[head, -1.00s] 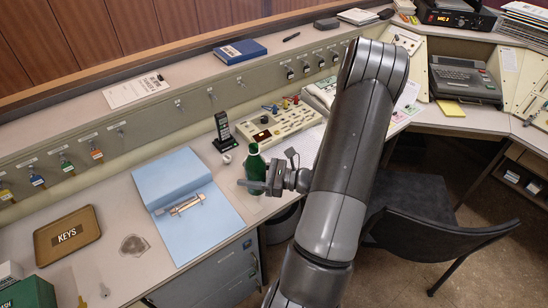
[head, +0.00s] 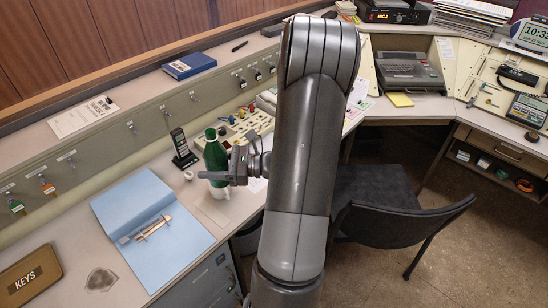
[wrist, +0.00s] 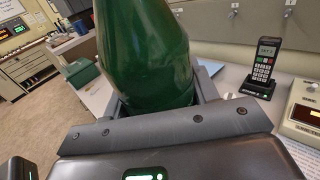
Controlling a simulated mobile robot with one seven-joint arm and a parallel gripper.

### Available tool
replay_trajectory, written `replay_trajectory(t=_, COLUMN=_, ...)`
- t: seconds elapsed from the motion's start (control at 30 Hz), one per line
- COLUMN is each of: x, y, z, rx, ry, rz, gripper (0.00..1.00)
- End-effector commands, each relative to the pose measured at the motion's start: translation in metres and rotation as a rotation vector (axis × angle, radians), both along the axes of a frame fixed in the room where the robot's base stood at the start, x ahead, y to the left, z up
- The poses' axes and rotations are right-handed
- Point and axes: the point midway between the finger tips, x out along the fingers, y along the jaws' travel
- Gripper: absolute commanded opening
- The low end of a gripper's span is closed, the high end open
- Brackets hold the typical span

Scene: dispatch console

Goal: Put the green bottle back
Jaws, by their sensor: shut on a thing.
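The green bottle (head: 215,153) is upright in my gripper, near the front edge of the desk, to the right of the black handset in its cradle. My gripper (head: 222,178) is shut on the lower part of the bottle. In the wrist view the bottle (wrist: 145,50) fills the upper middle between the two fingers, and its top is out of frame. The fingers hide part of its lower body. A pale patch (head: 212,208) shows just below it; I cannot tell whether that is the bottle's lower part or something on the desk.
The black handset (head: 182,148) stands close left of the bottle, with a small white object (head: 188,175) near it. A blue folder (head: 145,210) lies further left. A button console (head: 245,128) is behind. A dark chair (head: 385,215) stands right of my arm.

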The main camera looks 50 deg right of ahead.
Motion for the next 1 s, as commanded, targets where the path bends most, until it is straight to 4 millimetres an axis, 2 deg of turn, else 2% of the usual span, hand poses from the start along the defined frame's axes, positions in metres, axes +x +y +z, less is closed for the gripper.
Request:
replay_trajectory(t=0.27, x=0.008, y=-0.044, z=-0.001, rx=-0.001, ry=-0.001, rz=-0.066, gripper=0.27)
replay_trajectory(t=0.47, x=0.012, y=-0.095, z=-0.002, rx=-0.002, ry=0.000, rz=-0.139, gripper=0.27)
replay_trajectory(t=0.57, x=0.011, y=-0.127, z=-0.003, rx=-0.002, ry=-0.001, rz=-0.185, gripper=0.27)
replay_trajectory(t=0.8, x=-0.001, y=-0.223, z=-0.003, rx=-0.002, ry=-0.001, rz=-0.320, gripper=0.27)
replay_trajectory(t=1.0, x=-0.016, y=-0.279, z=-0.002, rx=-0.001, ry=-0.001, rz=-0.401, gripper=0.27)
